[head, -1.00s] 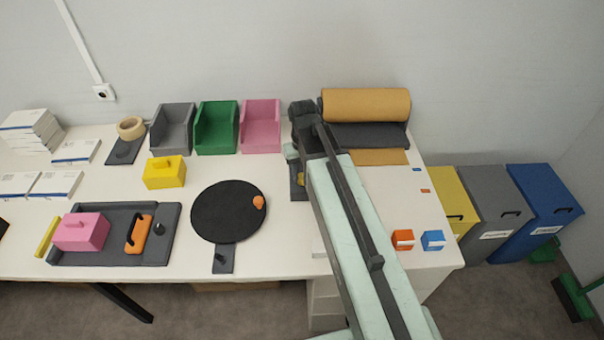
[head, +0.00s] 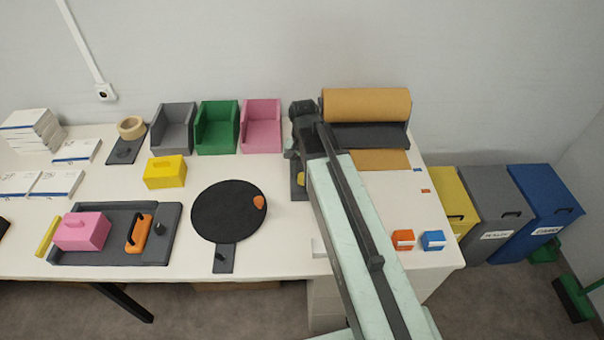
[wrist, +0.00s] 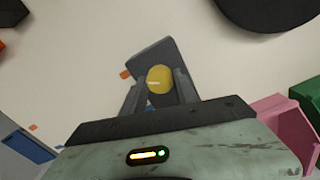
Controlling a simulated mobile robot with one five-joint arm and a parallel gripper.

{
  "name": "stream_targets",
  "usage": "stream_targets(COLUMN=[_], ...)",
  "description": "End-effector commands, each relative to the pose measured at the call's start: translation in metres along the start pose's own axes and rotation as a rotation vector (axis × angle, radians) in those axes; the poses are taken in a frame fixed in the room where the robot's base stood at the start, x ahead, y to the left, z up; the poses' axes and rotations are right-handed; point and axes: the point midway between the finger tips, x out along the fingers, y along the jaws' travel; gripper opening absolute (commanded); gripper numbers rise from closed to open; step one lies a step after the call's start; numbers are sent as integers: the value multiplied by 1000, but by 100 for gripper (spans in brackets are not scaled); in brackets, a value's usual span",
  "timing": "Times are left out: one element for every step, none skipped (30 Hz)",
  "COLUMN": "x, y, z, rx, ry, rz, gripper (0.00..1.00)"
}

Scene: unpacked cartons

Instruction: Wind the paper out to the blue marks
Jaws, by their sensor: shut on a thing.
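The brown paper roll (head: 365,104) lies on its dark holder at the back right of the table. A short strip of paper (head: 382,160) lies out in front of it. The strip's front edge is about level with a small blue mark (head: 417,170) on its right; any mark on the left is hidden by my arm. My gripper (wrist: 158,82) is shut on the yellow knob (wrist: 160,77) over a dark grey plate (wrist: 150,55). The knob also shows beside my arm in the head view (head: 301,179).
An orange mark (head: 425,191) lies nearer the front than the blue one. An orange box (head: 403,240) and a blue box (head: 433,240) stand at the front right. A black turntable (head: 228,211) and grey, green and pink bins are left of my arm.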

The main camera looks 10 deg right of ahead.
Motion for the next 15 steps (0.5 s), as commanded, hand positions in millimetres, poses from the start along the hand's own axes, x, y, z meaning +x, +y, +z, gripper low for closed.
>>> stream_targets(x=[0,0,0,0,0,0,0,0,0,0,0,0,0,0,0], y=[0,0,0,0,0,0,0,0,0,0,0,0,0,0,0], z=[0,0,0,0,0,0,0,0,0,0,0,0,0,0,0], rx=[0,1,1,0,0,0,0,0,0,0,0,0,0,0,0], ry=[-1,-1,-1,-1,-1,-1,-1,-1,-1,-1,-1,-1,-1,-1,-1], rz=[-1,-2,-2,-2,-2,-2,-2,-2,-2,-2,-2,-2,-2,-1,-1], gripper=[0,0,0,0,0,0,0,0,0,43,52,57,57,57,57])
